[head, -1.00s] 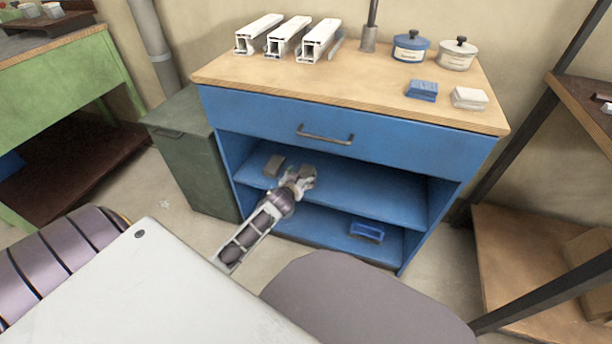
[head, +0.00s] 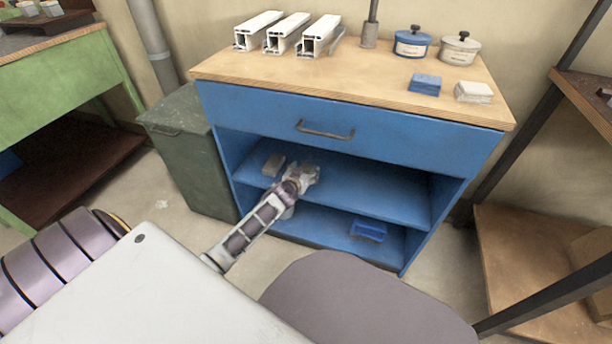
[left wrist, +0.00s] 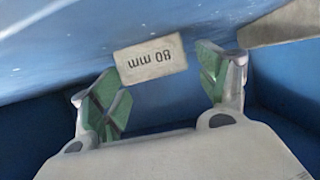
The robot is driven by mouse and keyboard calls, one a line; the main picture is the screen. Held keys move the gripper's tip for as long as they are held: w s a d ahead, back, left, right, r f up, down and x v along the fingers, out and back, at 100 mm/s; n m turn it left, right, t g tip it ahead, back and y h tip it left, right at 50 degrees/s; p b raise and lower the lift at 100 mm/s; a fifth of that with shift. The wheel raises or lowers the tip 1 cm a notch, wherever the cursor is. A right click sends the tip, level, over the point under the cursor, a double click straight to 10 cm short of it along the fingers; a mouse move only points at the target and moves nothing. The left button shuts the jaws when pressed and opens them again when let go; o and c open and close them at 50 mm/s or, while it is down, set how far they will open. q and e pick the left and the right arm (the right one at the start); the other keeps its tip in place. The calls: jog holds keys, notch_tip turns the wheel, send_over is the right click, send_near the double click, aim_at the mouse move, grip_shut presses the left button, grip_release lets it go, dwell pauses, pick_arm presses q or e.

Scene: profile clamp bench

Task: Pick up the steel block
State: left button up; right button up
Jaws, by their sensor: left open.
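A grey steel block (left wrist: 150,61) marked "80 mm", upside down in the left wrist view, lies on the blue cabinet's upper shelf. My left gripper (left wrist: 160,84) is open, with its green-padded fingers apart on either side of the block's near edge. The block lies at or just beyond the fingertips, and I see no clear contact. In the head view my left gripper (head: 301,177) reaches into the shelf and mostly hides that block. A second grey block (head: 273,164) lies to its left, and probably shows at the upper right in the left wrist view (left wrist: 282,25). My right gripper is not in view.
The blue cabinet (head: 255,118) has a closed drawer above the shelf. A blue item (head: 369,230) lies on the lower shelf. White profiles, two lidded pots and small blocks stand on top. A green bin (head: 190,165) stands left. The shelf's right part is clear.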

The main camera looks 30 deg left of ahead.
pick_arm(q)
jog(key=shift+w+a+f, duration=0.15)
jog(key=shift+w+f, duration=0.1)
jog(key=shift+w, duration=0.4)
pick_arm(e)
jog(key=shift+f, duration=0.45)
pick_arm(q)
jog(key=shift+c, duration=0.3)
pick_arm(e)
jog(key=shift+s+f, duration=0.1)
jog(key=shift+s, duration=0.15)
pick_arm(q)
jog(key=shift+r, duration=0.1)
jog(key=c, duration=1.4)
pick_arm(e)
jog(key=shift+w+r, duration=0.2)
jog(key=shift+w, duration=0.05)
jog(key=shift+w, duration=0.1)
pick_arm(q)
jog(key=shift+r, duration=0.2)
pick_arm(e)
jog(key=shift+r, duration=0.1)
